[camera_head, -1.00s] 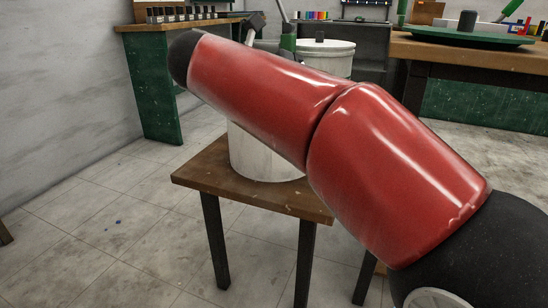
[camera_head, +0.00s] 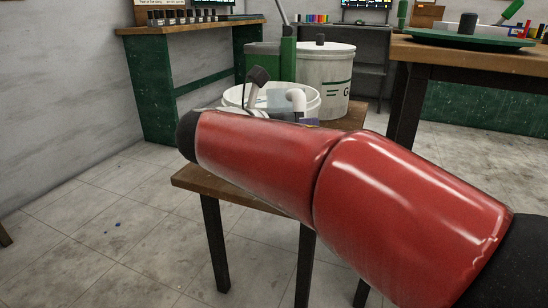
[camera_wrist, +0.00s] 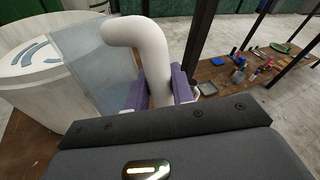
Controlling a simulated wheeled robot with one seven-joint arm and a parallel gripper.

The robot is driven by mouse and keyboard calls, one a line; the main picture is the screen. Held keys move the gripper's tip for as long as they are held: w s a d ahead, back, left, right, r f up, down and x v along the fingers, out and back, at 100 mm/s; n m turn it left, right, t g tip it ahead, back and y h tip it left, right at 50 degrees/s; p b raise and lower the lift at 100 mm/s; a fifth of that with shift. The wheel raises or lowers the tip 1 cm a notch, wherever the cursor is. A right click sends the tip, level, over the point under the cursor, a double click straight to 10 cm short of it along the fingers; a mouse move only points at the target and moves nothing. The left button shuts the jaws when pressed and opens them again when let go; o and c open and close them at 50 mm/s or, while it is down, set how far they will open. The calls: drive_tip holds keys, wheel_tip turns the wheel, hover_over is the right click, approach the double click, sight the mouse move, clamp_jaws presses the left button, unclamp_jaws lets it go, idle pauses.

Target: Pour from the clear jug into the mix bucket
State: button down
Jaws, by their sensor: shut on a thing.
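The clear jug (camera_wrist: 95,62) is a see-through, grey-blue vessel with a thick white handle (camera_wrist: 138,38). My gripper (camera_wrist: 157,88) has its purple fingers shut on that handle in the wrist view. In the head view, the jug (camera_head: 278,98) and its white handle show just above my red arm. The jug appears over the open top of a white bucket (camera_head: 233,97), probably the mix bucket. My arm hides most of that bucket. Any liquid or stream cannot be made out.
A lidded white bucket (camera_head: 335,75) with green marks stands behind, beside a green object (camera_head: 266,66). Both buckets are on a small wooden table (camera_head: 188,181). A workbench (camera_head: 455,52) is at right, a green-sided bench (camera_head: 158,95) at left.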

sight(303, 98)
drive_tip(key=shift+w+r+p, duration=0.1)
drive_tip(key=shift+r+p, duration=2.45)
drive_tip(key=shift+p, duration=0.35)
